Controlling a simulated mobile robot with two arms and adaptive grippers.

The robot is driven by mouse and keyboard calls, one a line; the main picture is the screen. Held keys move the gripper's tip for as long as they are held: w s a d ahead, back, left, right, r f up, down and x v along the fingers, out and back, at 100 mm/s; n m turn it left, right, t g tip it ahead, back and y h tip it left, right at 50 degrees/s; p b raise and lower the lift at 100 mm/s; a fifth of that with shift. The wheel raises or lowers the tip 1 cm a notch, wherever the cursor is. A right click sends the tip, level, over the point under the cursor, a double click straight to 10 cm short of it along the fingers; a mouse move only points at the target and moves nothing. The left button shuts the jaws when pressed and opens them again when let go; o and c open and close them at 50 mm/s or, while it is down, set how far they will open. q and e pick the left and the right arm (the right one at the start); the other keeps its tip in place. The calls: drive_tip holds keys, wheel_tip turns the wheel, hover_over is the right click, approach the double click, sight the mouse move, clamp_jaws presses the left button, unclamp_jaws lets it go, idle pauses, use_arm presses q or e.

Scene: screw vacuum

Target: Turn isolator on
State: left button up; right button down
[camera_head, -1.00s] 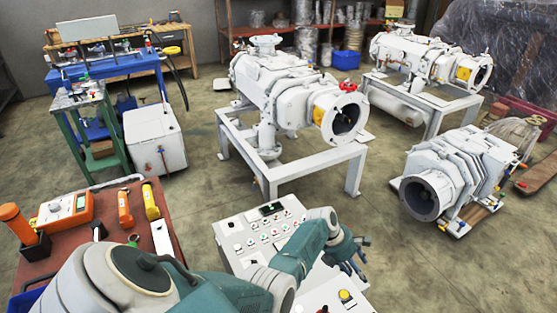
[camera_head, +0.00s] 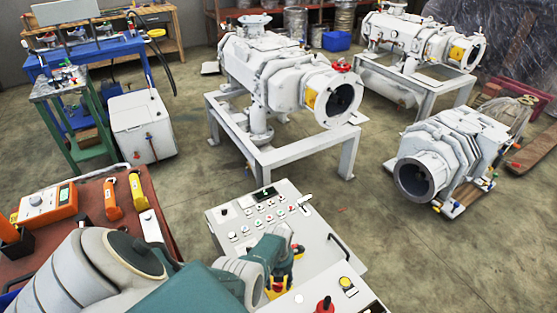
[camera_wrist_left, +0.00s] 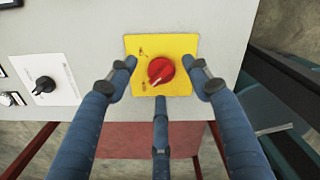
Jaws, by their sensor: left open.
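The isolator, a red rotary knob (camera_wrist_left: 161,71) on a yellow square plate (camera_wrist_left: 183,47), shows in the left wrist view on a light grey panel face. A pale mark on the knob points to the lower left. My left gripper (camera_wrist_left: 161,82) is open, with three blue fingers spread around the knob: one left, one right, one below. I cannot tell whether they touch it. My right gripper is not in view.
A black rotary switch (camera_wrist_left: 45,85) is left of the isolator. The cabinet top has several small buttons, a yellow button (camera_head: 346,283) and a red knob (camera_head: 325,305). A red-brown table (camera_head: 85,195) with tools stands left. A white vacuum pump (camera_head: 290,75) stands behind on a frame.

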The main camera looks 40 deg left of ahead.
use_arm(q)
drive_tip(key=shift+f+b, duration=0.4)
drive_tip(key=shift+f, duration=0.65)
drive_tip(key=c, duration=1.1)
drive_tip(key=shift+w, duration=0.1)
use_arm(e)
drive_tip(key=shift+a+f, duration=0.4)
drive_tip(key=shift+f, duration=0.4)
